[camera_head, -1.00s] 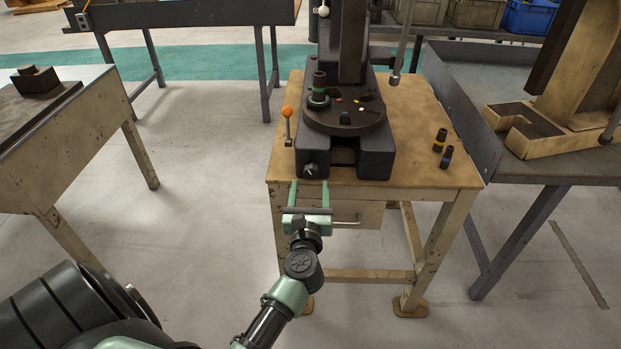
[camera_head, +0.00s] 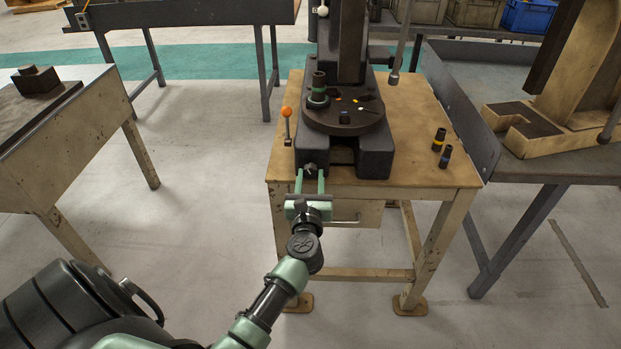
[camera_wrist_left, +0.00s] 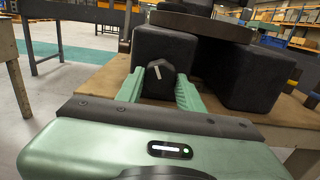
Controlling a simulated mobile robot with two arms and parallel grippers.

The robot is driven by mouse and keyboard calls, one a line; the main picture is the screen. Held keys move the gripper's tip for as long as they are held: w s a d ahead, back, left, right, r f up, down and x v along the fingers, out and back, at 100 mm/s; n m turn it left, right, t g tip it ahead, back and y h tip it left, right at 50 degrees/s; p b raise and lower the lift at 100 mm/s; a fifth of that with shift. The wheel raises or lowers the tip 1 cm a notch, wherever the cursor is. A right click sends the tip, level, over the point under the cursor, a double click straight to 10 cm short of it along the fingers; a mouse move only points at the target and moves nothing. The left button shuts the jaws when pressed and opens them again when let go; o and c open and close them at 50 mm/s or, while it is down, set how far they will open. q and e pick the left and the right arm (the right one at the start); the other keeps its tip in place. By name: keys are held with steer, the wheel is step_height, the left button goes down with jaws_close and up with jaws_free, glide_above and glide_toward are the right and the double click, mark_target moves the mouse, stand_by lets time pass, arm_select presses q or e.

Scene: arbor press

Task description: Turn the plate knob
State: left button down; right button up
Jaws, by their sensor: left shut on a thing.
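The plate knob (camera_wrist_left: 159,76) is a small black knob with a white line, on the front face of the press base (camera_head: 375,160). In the head view the knob (camera_head: 310,169) sits at the front left of the base. My left gripper (camera_head: 310,175) reaches it from the front, with its green fingers on either side. In the left wrist view my left gripper (camera_wrist_left: 159,84) is shut on the knob, and the white line is tilted off vertical. The round plate (camera_head: 345,120) lies on top of the base. My right gripper is not in view.
An orange-tipped lever (camera_head: 286,113) stands left of the base. Two dark cylinders, one with a yellow band (camera_head: 439,139) and one with a blue band (camera_head: 446,156), stand on the wooden table (camera_head: 415,110) at right. A dark-topped bench (camera_head: 555,170) stands close on the right.

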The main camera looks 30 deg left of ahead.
arm_select(q)
steer(key=m+p, duration=0.2)
steer(key=m, duration=0.1)
steer(key=shift+r+m+p, duration=0.1)
steer(key=shift+m+p, duration=0.2)
steer(key=shift+m, duration=0.1)
steer(key=m+p, duration=0.2)
steer(key=m, duration=0.2)
steer(key=shift+m, duration=0.3)
steer(key=m+p, duration=0.3)
steer(key=m, duration=0.2)
steer(key=shift+a, duration=0.1)
steer(key=shift+m+p, duration=0.55)
steer(key=shift+m, duration=1.15)
steer(key=shift+s, duration=0.1)
steer(key=c, duration=0.9)
jaws_free()
